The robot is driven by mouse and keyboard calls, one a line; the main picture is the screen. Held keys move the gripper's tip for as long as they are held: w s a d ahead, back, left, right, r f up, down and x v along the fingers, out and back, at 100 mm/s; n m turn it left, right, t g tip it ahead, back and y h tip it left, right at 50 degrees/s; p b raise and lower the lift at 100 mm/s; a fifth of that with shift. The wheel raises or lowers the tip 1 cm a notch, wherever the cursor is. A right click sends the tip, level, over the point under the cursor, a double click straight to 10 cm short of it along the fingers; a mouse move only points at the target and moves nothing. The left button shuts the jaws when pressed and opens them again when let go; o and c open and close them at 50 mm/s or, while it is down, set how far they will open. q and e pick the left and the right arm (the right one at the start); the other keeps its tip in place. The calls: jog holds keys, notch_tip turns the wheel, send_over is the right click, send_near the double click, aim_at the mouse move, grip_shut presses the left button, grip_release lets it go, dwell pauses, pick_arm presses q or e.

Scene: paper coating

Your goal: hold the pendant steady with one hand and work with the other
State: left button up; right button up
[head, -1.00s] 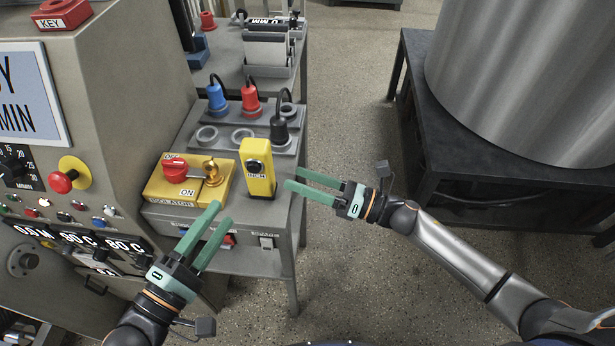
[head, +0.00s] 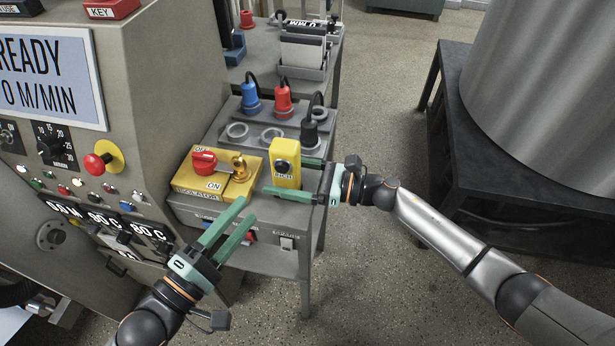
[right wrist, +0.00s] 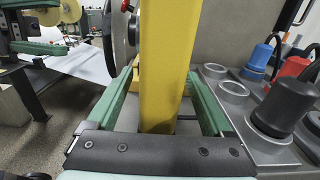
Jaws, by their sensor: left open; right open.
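The yellow pendant (head: 286,172), with a black button and the word INCH on its front, stands upright on the grey cart beside the isolator box. My right gripper (head: 291,176) is open, its fingers on either side of the pendant. My left gripper (head: 241,215) is open and empty, in front of and below the yellow isolator box (head: 210,188), which has a red switch and a brass padlock.
Blue (head: 250,97), red (head: 283,98) and black (head: 310,128) plugs with cables stand behind the pendant on the cart (head: 226,163). The control console (head: 150,90) rises at left. A large metal drum (head: 545,90) on a dark stand is at right, with open floor between.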

jog(key=shift+x, duration=1.1)
jog(key=shift+c, duration=0.3)
grip_shut()
